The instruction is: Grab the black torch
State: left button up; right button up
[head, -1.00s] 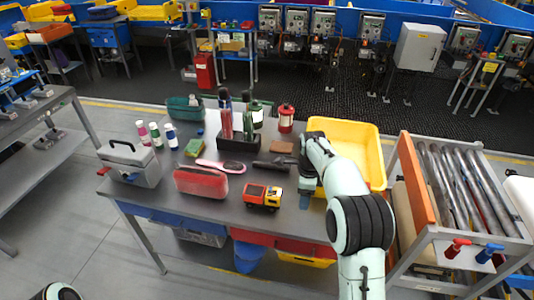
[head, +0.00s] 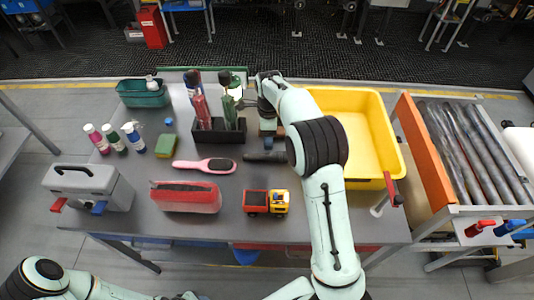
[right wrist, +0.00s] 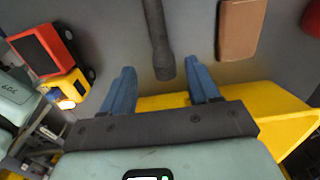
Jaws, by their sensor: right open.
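The black torch (head: 264,157) lies flat on the grey table, right of the pink hairbrush and behind the toy truck. It also shows in the right wrist view (right wrist: 158,40), its near end reaching between the blue fingertips. My right gripper (right wrist: 162,78) is open, one finger on each side of that end, with nothing clamped. In the head view the right gripper (head: 268,127) is over the table by the torch, partly covered by my arm. I cannot tell its exact height. My left arm shows at the lower left; its gripper is not visible.
A yellow bin (head: 376,138) stands right of my right arm. A toy truck (head: 266,203), pink hairbrush (head: 205,165), red case (head: 186,197) and dark holder (head: 217,134) with bottles surround the torch. A brown block (right wrist: 240,28) lies beside it.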

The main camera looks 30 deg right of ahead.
send_over(269, 155)
notch_tip(269, 155, down, 5)
jog(key=shift+w+r, duration=0.15)
jog(key=shift+r, duration=0.05)
jog(key=f, duration=0.4)
jog(key=shift+s+f, duration=0.1)
jog(key=shift+s, duration=0.1)
jog(key=shift+w+f, duration=0.1)
jog(key=shift+f, duration=0.4)
grip_shut()
